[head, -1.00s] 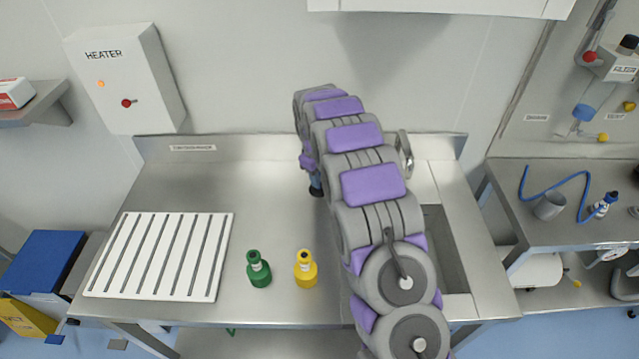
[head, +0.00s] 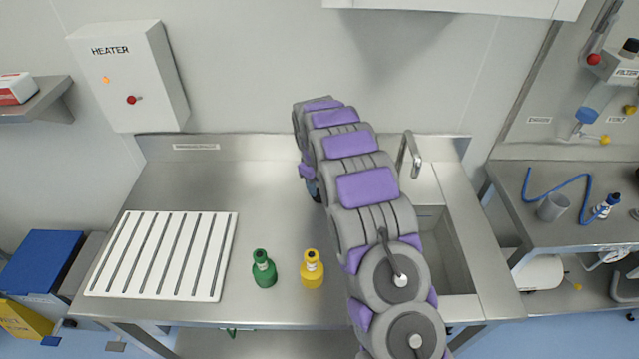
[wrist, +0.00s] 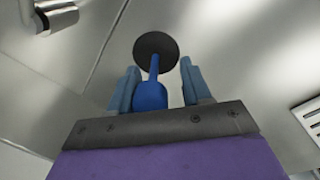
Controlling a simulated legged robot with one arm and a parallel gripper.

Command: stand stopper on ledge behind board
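The stopper has a blue rounded handle (wrist: 150,96), a thin blue stem and a black round disc (wrist: 155,45). In the wrist view its handle is between the two blue-grey fingers of my gripper (wrist: 159,68). The handle is close to the left finger, with a gap to the right finger, so the gripper looks open around it. The disc is beyond the fingertips; I cannot tell whether it rests on the counter. My arm mostly hides the gripper in the head view. The white slotted board (head: 163,255) lies on the counter's left. Behind it is the raised back edge (head: 230,147).
A green bottle (head: 264,270) and a yellow bottle (head: 312,270) stand near the counter's front. A sink (head: 447,255) and tap (head: 410,150) are right of my arm. A heater box (head: 130,78) hangs above the back left.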

